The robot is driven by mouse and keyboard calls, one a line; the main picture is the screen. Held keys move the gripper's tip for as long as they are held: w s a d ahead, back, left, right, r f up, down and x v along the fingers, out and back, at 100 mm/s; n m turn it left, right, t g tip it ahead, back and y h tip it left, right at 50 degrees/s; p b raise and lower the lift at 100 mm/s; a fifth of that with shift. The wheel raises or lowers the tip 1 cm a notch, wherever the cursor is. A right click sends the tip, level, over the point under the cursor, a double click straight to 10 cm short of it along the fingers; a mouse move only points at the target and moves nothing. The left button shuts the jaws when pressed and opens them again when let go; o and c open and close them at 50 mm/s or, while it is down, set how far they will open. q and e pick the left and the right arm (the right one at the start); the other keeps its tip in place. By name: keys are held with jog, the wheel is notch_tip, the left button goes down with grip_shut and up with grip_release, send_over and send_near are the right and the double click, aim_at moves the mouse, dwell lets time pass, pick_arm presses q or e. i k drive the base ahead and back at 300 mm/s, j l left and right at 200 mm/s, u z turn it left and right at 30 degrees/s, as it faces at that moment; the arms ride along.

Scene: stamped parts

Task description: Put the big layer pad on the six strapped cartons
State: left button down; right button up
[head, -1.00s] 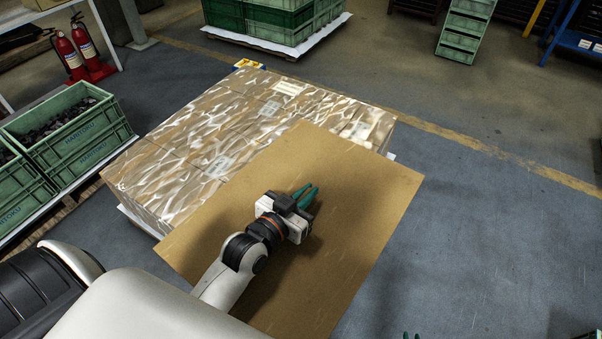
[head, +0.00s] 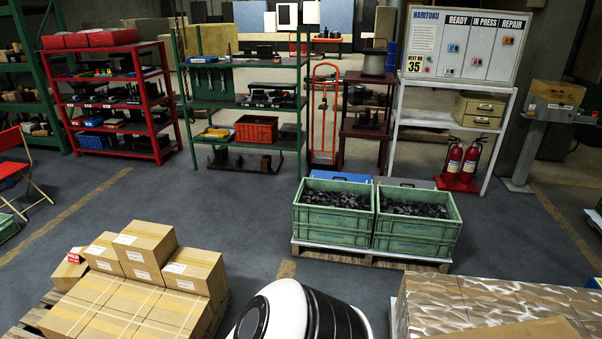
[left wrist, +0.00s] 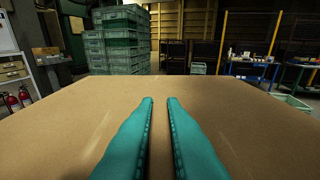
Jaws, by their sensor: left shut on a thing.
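The big layer pad (head: 545,329) is a brown sheet. Its edge shows at the bottom right of the head view, in front of a block of cartons under shiny film (head: 440,302). In the left wrist view the pad (left wrist: 70,125) fills the lower half, flat and wide. My left gripper (left wrist: 160,100) is shut on the pad, its teal fingers pointing towards the pad's far edge. The head view does not show this gripper. Whether the pad touches the block is hidden. My right gripper is in neither view.
Green crates of dark parts (head: 335,215) stand on a pallet mid-view. Fire extinguishers (head: 452,162) and shelves line the back. Stacked green crates (left wrist: 120,40) stand beyond the pad. Grey floor lies between.

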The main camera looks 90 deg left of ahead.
aim_at(123, 311)
jog(key=u, duration=0.45)
jog(key=j+u, duration=0.1)
jog(key=u, duration=0.8)
jog(key=i+u, duration=0.1)
jog(key=u, duration=0.85)
jog(key=i+u, duration=0.3)
jog(key=u, duration=0.15)
jog(key=i+u, duration=0.3)
jog(key=u, duration=0.15)
jog(key=i+l+u, duration=0.2)
jog(key=u, duration=0.25)
jog(key=i+l+u, duration=0.3)
jog(key=u, duration=0.15)
jog(key=i+l+u, duration=0.2)
jog(key=l+u, duration=0.3)
jog(key=j, duration=0.15)
